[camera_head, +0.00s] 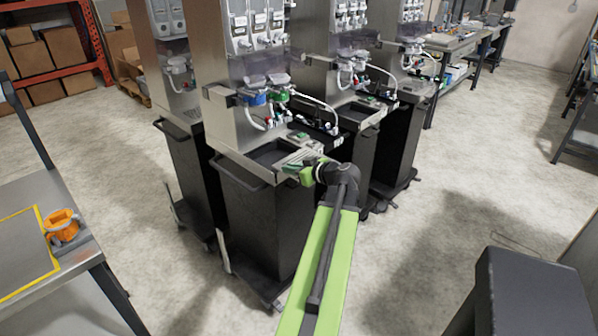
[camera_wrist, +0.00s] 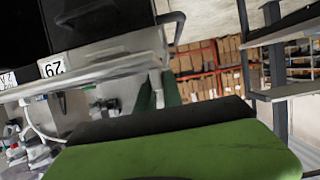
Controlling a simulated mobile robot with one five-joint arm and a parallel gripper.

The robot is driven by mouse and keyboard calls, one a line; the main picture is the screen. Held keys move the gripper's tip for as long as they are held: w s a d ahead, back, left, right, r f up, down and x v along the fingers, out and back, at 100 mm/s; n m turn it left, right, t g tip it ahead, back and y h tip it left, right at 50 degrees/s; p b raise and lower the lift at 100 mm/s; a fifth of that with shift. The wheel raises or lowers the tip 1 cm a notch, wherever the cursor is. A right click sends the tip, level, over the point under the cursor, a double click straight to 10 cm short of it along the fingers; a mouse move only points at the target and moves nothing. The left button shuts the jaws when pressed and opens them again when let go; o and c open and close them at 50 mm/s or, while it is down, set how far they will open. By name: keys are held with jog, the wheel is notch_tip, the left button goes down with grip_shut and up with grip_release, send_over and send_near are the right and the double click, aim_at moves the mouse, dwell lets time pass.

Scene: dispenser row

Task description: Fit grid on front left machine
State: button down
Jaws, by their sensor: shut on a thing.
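The front left machine (camera_head: 262,222) is a steel dispenser on a black cabinet with a dark recessed tray (camera_head: 268,154) in its top ledge. My green gripper (camera_head: 308,171) is at the right end of this ledge, shut on a thin grey-green piece that looks like the grid (camera_head: 297,158). The piece lies over or just above the ledge beside the recess; I cannot tell if it touches. The grid is not clear there.
More machines (camera_head: 350,110) stand close behind and to the right. A blue and a green nozzle part and white hoses hang above the ledge. A workbench (camera_head: 85,262) with an orange ring-shaped part (camera_head: 62,225) is at left.

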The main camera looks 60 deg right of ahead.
jog(key=shift+w+d, duration=0.8)
jog(key=shift+w, duration=1.6)
jog(key=shift+w+d, duration=0.8)
jog(key=shift+w, duration=1.6)
jog(key=shift+w+d, duration=0.8)
jog(key=shift+w, duration=1.6)
jog(key=shift+w+f+b, duration=0.1)
jog(key=shift+f+b, duration=0.7)
jog(key=c, duration=1.4)
grip_release()
jog(key=shift+a, duration=0.1)
jog(key=p+v, duration=0.6)
jog(key=v, duration=1.1)
jog(key=shift+s+r, duration=0.15)
jog(key=shift+s, duration=0.1)
